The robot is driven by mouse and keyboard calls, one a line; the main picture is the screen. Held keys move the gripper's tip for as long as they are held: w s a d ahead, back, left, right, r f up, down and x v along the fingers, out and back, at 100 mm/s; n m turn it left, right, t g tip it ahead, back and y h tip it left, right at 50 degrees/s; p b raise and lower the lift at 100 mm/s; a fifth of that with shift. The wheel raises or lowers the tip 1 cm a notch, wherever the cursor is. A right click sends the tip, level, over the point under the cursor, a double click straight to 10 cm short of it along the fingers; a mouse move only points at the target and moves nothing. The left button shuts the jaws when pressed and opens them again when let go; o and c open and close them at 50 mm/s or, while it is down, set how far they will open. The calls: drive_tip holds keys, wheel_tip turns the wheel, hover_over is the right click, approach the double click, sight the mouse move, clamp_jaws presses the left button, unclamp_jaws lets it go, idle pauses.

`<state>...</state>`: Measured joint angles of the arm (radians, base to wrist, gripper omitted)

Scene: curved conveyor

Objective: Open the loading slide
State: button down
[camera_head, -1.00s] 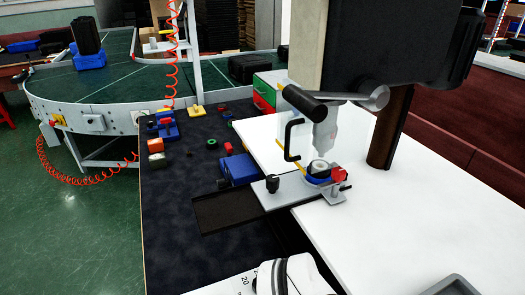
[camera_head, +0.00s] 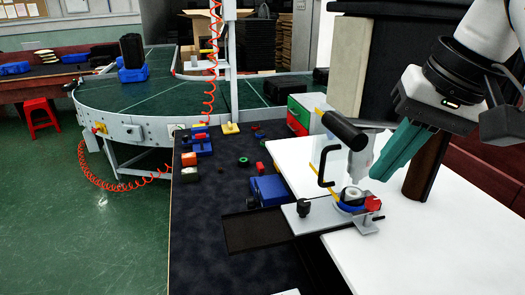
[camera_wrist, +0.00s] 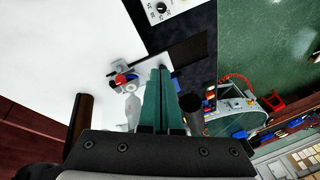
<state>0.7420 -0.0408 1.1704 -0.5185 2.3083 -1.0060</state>
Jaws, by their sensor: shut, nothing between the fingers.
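The loading slide (camera_head: 294,213) is a flat grey plate with a black knob (camera_head: 303,207) standing on it, at the front of the press. At its right end is a round blue holder (camera_head: 352,198) with a white ring-shaped part, beside a red block (camera_head: 373,203).
The press lever's black handle (camera_head: 344,130) and a black bent handle (camera_head: 325,167) stand left of my gripper. A dark flat plate (camera_head: 252,233) lies left of the slide. A blue block (camera_head: 268,189) sits on the dark mat. The white table (camera_head: 430,245) is clear at right.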

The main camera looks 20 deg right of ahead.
drive_tip(key=w+d, duration=0.3)
drive_tip(key=d, duration=0.5)
drive_tip(key=w+d+f+n+t+y, duration=0.1)
drive_tip(key=w+d+f+n+y, duration=0.15)
drive_tip(key=d+f, duration=0.8)
drive_tip(key=w+d+f+n, duration=0.2)
drive_tip(key=d+f, duration=0.4)
drive_tip(key=f, duration=0.1)
drive_tip(key=shift+t+y, duration=0.3)
drive_tip(key=shift+y, duration=0.15)
drive_tip(key=x, duration=0.9)
drive_tip(key=shift+s+a, duration=0.1)
drive_tip(key=shift+a, duration=0.2)
drive_tip(key=a, duration=0.3)
drive_tip(key=shift+w+a+f, duration=0.15)
drive_tip(key=shift+w, duration=0.25)
drive_tip(key=shift+w+a, duration=0.1)
drive_tip(key=shift+a, duration=0.25)
